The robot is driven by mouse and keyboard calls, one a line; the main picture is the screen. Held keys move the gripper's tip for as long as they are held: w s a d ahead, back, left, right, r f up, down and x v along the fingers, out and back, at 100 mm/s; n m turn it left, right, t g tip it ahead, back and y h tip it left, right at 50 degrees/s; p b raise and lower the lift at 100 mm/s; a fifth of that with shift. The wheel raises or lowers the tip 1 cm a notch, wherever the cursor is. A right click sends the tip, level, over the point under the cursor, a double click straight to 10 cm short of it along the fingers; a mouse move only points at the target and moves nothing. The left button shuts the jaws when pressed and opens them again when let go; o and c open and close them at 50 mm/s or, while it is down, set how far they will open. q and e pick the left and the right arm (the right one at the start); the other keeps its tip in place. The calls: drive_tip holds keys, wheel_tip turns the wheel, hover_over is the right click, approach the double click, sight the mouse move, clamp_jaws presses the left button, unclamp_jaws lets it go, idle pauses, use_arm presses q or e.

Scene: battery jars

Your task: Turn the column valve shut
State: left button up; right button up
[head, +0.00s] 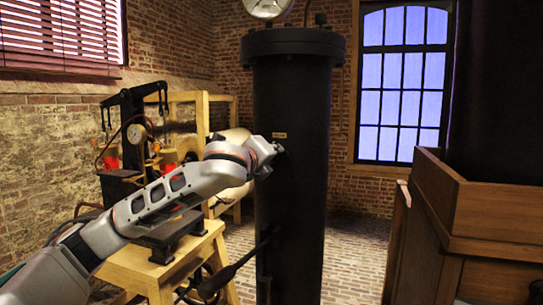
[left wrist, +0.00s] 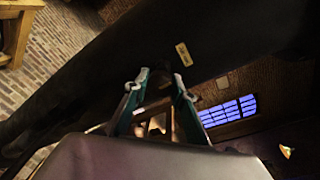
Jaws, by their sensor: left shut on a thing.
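The tall black column (head: 290,200) stands upright in the middle of the head view, with a small brass label (head: 279,135) on its front. My left gripper (head: 277,149) is at the column's face, just below the label. The valve handle itself is hidden by the gripper or too dark to make out. In the left wrist view the two fingers (left wrist: 160,82) point at the dark column, with the label (left wrist: 183,54) just beyond them. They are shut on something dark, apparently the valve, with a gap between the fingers. My right gripper is in neither view.
A dark lever (head: 238,267) sticks out low from the column toward the left. A wooden stand (head: 160,275) with a black apparatus is behind my left arm. A large wooden crate (head: 480,220) stands at the right. Brick floor (head: 355,255) is free between column and crate.

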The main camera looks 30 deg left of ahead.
use_arm(q)
drive_tip(key=shift+f+m, duration=0.1)
drive_tip(key=shift+m, duration=0.2)
idle(0.4)
drive_tip(key=o, duration=1.1)
drive_tip(key=v, duration=1.2)
